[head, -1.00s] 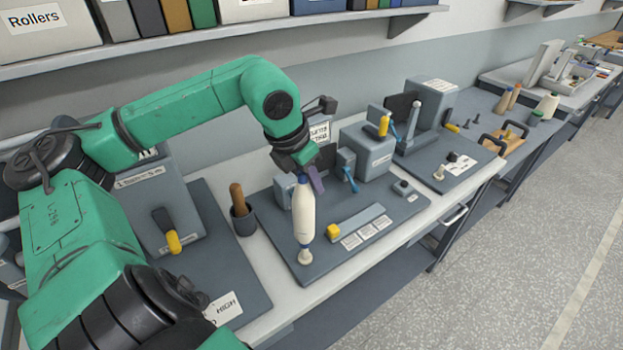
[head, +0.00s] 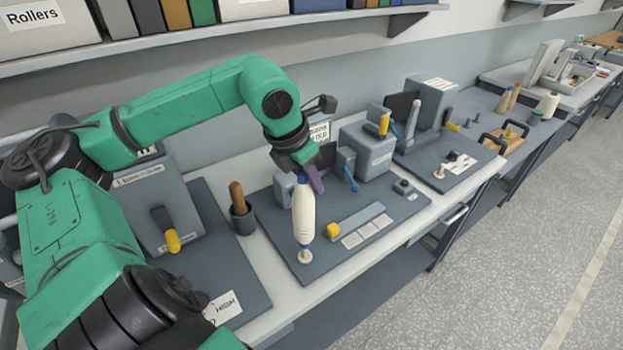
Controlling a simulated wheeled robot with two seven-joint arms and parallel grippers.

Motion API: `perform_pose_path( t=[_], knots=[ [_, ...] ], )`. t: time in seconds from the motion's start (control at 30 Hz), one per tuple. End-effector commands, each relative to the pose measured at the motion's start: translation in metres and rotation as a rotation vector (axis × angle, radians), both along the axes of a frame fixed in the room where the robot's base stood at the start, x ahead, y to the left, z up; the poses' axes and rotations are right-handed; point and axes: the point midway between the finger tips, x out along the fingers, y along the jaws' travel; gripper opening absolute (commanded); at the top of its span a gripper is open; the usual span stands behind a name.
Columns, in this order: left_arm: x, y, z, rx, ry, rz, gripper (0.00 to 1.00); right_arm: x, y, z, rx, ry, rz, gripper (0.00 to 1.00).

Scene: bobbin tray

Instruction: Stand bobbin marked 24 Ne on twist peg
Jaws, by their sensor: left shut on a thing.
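My right gripper is not in view.
A dark cup with a brown wooden handle (head: 237,196) stands left of the board. A yellow knob (head: 333,230) is close to the bobbin's right. A grey block machine (head: 367,152) stands behind. Another board with a pale peg (head: 439,172) lies farther right.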

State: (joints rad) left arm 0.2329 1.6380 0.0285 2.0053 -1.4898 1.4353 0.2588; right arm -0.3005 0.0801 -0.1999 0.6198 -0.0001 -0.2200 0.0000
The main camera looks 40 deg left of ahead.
Motion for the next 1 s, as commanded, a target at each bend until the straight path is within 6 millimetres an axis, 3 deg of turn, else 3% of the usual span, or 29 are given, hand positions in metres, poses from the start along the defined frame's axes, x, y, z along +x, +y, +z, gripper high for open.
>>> perform_pose_path(
  t=[1.0],
  knots=[
    [0.0, 0.0, -0.033, 0.0, 0.0, 0.0, 0.0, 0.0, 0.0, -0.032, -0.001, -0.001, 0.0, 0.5]
  ],
)
